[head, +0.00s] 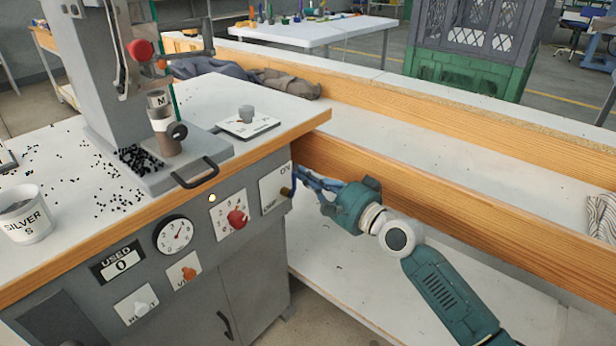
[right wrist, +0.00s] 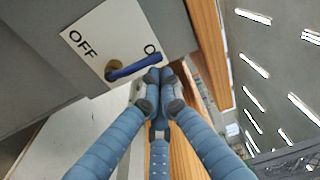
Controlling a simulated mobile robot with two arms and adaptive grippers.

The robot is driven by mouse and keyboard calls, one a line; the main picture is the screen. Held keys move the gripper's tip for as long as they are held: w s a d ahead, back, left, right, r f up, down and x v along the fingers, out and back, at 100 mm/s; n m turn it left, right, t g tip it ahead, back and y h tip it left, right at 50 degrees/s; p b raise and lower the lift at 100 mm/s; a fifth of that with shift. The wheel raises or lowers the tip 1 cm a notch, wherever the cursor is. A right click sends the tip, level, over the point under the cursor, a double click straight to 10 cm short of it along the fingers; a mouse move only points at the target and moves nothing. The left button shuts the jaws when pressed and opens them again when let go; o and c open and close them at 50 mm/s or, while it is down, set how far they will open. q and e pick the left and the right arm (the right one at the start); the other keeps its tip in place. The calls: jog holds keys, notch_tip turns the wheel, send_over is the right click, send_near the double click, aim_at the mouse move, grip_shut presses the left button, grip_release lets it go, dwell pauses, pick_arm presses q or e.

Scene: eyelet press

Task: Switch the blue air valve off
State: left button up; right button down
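The blue air valve's lever (right wrist: 135,68) turns on a brass pivot on a white plate (right wrist: 88,42) marked OFF and, partly hidden, a word starting with O. In the right wrist view the lever points away from OFF, toward the other word. In the head view the plate (head: 274,188) is on the cabinet's right end. My right gripper (right wrist: 158,78) has its blue fingers drawn together, tips at the lever's free end; I see no clear grip on it. In the head view the right gripper (head: 303,181) is beside the plate. My left gripper is not in view.
The grey press cabinet (head: 250,262) also carries a gauge (head: 174,235), a red knob (head: 237,219) and an orange knob (head: 188,272). A wooden rail (head: 430,195) runs behind my right arm.

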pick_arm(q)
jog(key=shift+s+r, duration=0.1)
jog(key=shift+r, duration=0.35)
pick_arm(e)
jog(key=shift+s, duration=0.1)
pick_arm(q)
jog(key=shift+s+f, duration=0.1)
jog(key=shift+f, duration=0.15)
pick_arm(e)
jog(key=shift+s+a+n, duration=0.1)
jog(key=shift+a+n, duration=0.05)
jog(key=shift+n, duration=0.35)
